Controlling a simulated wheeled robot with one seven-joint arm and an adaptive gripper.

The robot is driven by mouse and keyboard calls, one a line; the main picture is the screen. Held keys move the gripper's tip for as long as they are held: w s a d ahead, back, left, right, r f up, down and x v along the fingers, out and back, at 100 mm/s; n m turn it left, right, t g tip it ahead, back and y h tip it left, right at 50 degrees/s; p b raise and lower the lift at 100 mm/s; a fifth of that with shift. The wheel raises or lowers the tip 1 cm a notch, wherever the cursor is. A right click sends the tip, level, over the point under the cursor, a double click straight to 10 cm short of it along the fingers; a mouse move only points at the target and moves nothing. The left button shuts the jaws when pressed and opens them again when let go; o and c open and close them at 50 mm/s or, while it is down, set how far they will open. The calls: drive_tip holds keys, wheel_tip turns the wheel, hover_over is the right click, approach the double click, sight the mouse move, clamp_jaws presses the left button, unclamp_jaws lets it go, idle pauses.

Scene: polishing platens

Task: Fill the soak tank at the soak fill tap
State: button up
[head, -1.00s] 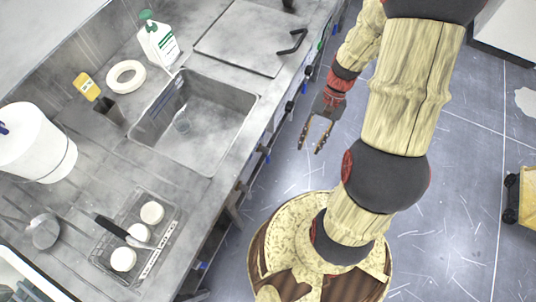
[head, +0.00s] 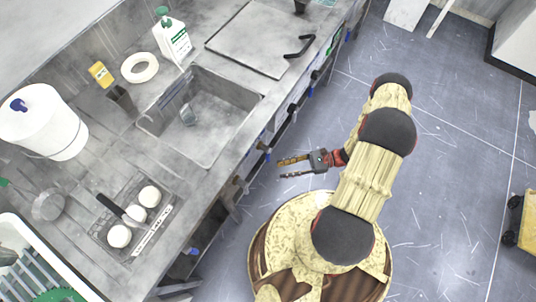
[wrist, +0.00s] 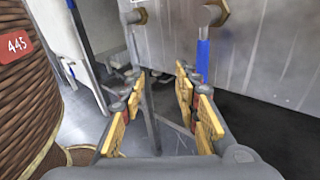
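Several blue and dark fittings line the counter's front; one has a blue handle (head: 262,146). In the wrist view, a brass fitting (wrist: 213,13) with a blue lever (wrist: 203,58) stands out from a grey panel, and another brass fitting (wrist: 136,16) is to its left. I cannot tell which is the soak fill tap. My gripper (head: 279,169) is open and empty beside the counter front, its fingers (wrist: 160,105) apart below the fittings.
On the counter are a white bucket (head: 45,125), white bottle (head: 173,42), white ring (head: 139,68), yellow-labelled item (head: 101,73) and a rack (head: 112,207) with white discs. A yellow cart (head: 525,225) stands at right. The floor (head: 450,160) between is clear.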

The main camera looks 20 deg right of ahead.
sight(268, 154)
drive_tip(key=w+d+r+t, duration=0.2)
drive_tip(key=w+d+t, duration=0.1)
drive_tip(key=w, duration=0.2)
drive_tip(key=shift+m, duration=0.4)
drive_tip(key=shift+b+x, duration=0.85)
drive_tip(key=shift+x, duration=3.2)
drive_tip(key=shift+s+r, duration=0.1)
drive_tip(key=shift+r, duration=0.1)
drive_tip(key=c, duration=0.3)
clamp_jaws()
